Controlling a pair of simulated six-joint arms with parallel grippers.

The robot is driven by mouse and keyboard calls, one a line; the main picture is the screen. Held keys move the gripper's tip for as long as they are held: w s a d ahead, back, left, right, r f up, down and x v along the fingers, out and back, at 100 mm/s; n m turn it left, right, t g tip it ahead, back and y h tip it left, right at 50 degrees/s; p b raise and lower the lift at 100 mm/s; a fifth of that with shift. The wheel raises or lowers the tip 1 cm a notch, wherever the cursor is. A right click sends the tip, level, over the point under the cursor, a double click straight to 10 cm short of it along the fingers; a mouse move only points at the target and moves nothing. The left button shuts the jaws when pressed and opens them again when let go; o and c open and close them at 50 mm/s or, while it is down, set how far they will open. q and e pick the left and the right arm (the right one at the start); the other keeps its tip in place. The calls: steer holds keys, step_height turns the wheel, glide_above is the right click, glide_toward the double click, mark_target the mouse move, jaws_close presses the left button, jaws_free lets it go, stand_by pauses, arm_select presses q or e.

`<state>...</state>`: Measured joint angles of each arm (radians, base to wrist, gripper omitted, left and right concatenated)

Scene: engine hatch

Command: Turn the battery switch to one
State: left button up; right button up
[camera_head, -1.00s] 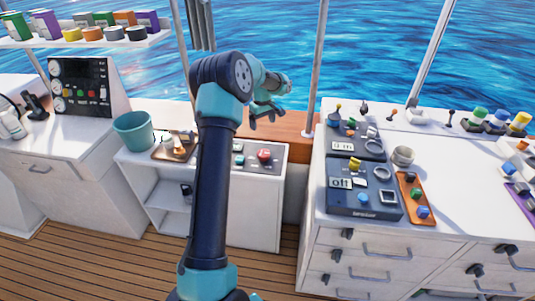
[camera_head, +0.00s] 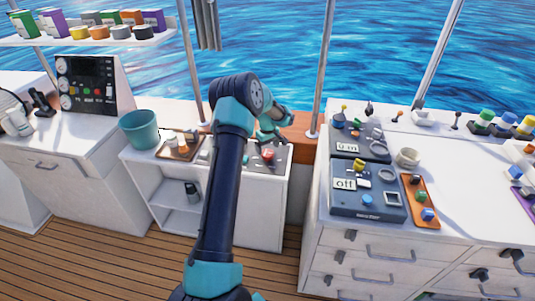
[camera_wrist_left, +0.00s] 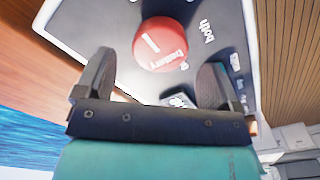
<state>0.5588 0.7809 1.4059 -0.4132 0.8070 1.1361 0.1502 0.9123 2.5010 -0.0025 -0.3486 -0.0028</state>
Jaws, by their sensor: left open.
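The battery switch is a red round knob on a dark panel, in the left wrist view (camera_wrist_left: 162,42) and the head view (camera_head: 268,156). It carries a white mark and the word "battery"; "both" is printed on the panel beside it. My left gripper (camera_head: 272,138) is over the panel, just above the knob in the head view. In the wrist view its two fingers (camera_wrist_left: 155,75) are apart with nothing between them, pointing toward the knob. I cannot tell whether they touch it. Which position the switch points to is unclear. My right gripper is not in view.
The panel (camera_head: 248,163) tops a white cabinet with an open shelf. A teal bucket (camera_head: 139,130) and a brown tray (camera_head: 168,154) stand to its left. A right-hand counter holds a blue "off" panel (camera_head: 366,205) and an orange tray (camera_head: 419,215).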

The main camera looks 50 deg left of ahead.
mark_target(267, 152)
arm_select(q)
steer(key=shift+f, duration=2)
steer(key=shift+c, duration=0.3)
steer(key=c, duration=0.9)
steer(key=shift+o, duration=0.2)
steer(key=shift+m, duration=0.4)
steer(key=m, duration=1.1)
